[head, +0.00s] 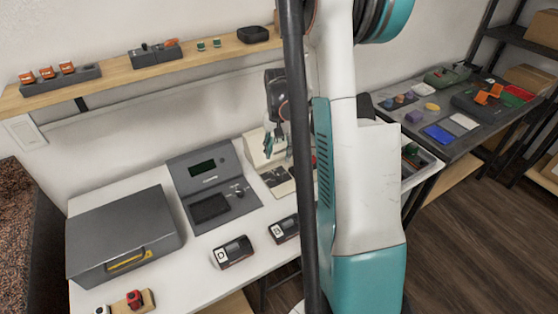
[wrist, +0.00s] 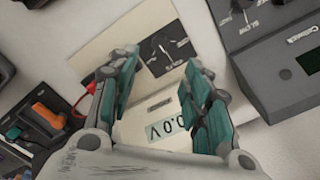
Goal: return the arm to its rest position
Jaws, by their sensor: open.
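My gripper (head: 268,147) is above the white work table (head: 255,250), between a grey bench unit and my own arm column in the head view. In the wrist view my gripper (wrist: 155,95) is open, its two teal-padded fingers apart. Between and beyond the fingers is a cream meter (wrist: 95,47) with a dark dial panel (wrist: 165,45) and a display reading about 0.0 V (wrist: 165,122). Nothing is held between the fingers. I cannot tell how far the fingertips are from the meter. My arm links hide part of the table in the head view.
The grey bench unit (head: 208,180) with a dark screen stands left of my gripper. A grey case (head: 122,232) and two dark devices (head: 232,251) are on the table. A wooden shelf (head: 205,52) runs above. A second table (head: 445,130) with colored parts is at right.

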